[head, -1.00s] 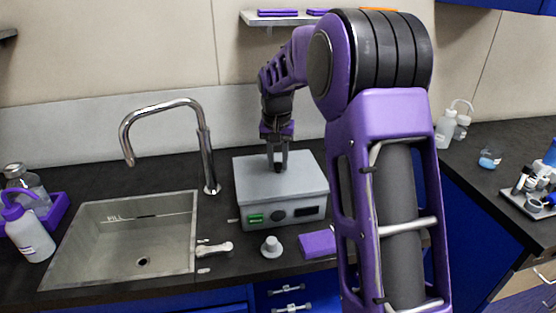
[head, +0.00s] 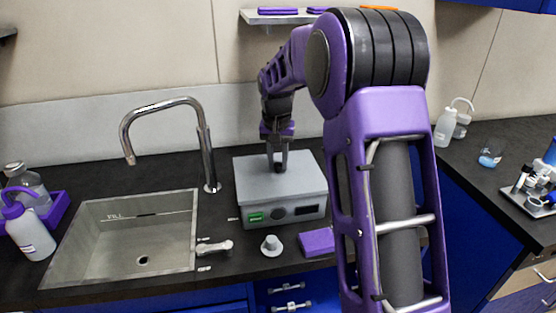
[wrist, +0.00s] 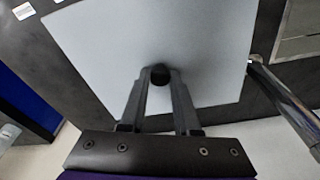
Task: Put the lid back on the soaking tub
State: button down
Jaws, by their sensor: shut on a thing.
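The soaking tub (head: 295,213) is a grey box with a green display and a dark dial on its front, standing on the dark counter right of the sink. Its flat grey lid (head: 305,170) lies over the top and lines up with the box; I cannot tell whether a thin gap is left under it. The lid also fills much of the wrist view (wrist: 205,40). My gripper (head: 277,165) points down at the middle of the lid. In the wrist view its fingertips (wrist: 159,78) are closed on the lid's small black knob (wrist: 160,72).
The steel sink (head: 85,240) and its tall tap (head: 207,150) are close on the left. A small grey knob-like piece (head: 271,245) and a purple block (head: 317,242) lie in front of the tub. A shelf (head: 280,17) hangs above. Bottles stand at both sides.

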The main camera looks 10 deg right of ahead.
dwell(0.3)
jog(key=shift+c, duration=0.4)
grip_release()
jog(key=shift+r+p, duration=2)
jog(key=shift+r, duration=0.45)
jog(key=shift+r+p, duration=0.6)
jog(key=shift+r, duration=0.45)
grip_shut()
